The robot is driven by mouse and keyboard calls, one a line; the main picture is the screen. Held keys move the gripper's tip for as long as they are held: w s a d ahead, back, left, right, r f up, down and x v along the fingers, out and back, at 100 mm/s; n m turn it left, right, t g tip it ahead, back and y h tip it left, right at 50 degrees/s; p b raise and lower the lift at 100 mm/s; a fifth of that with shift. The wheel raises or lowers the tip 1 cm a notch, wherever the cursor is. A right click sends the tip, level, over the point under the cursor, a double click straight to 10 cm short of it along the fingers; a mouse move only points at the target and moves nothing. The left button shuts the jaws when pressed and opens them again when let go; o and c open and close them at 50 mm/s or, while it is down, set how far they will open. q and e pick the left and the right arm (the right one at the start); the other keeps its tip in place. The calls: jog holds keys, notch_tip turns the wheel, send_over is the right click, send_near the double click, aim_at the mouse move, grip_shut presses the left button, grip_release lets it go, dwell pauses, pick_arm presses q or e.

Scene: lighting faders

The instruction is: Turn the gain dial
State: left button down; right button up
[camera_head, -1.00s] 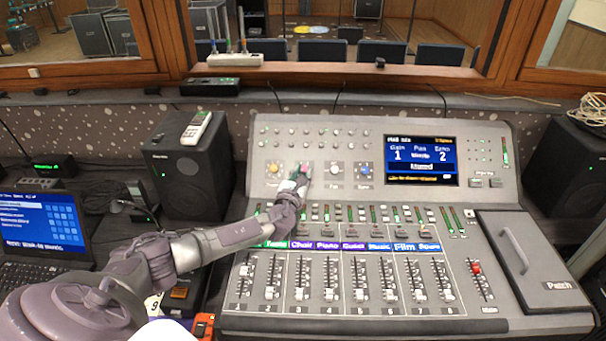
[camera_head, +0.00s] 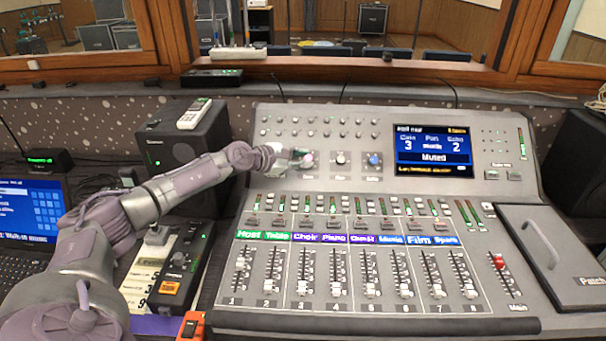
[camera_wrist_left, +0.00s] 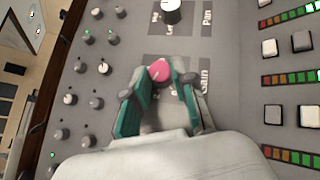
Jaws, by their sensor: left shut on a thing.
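The gain dial, a small pink knob (camera_head: 308,158), sits on the upper panel of the grey mixing console (camera_head: 480,316). In the left wrist view the pink knob (camera_wrist_left: 159,71) is between the tips of my left gripper's teal-padded fingers, beside the label "Gain". My left gripper (camera_head: 301,157) reaches in from the left and is shut on the knob. My right gripper is not in view.
Rows of small knobs lie above, buttons and faders below. A black speaker (camera_head: 160,150) and laptop (camera_head: 30,215) are at the left.

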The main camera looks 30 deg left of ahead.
pick_arm(q)
jog(key=shift+w+a+m+g+h+b, duration=0.2)
jog(key=shift+m+g+h+b, duration=0.3)
jog(key=shift+m+b, duration=0.5)
jog(key=shift+w+r+m+g+b, duration=0.1)
jog(key=shift+r+m+g+b, duration=0.15)
jog(key=shift+m+g+b, duration=0.45)
jog(key=shift+r+m+g+h, duration=0.2)
jog(key=shift+m+g+h, duration=0.1)
jog(key=shift+m+g, duration=0.7)
jog(key=shift+w+m+g, duration=0.1)
jog(key=shift+m+g, duration=0.4)
jog(key=shift+m, duration=0.2)
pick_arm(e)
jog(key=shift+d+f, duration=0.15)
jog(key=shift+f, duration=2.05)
pick_arm(q)
jog(key=shift+f, duration=0.1)
jog(key=c, duration=0.9)
grip_release()
jog(key=shift+c, duration=0.2)
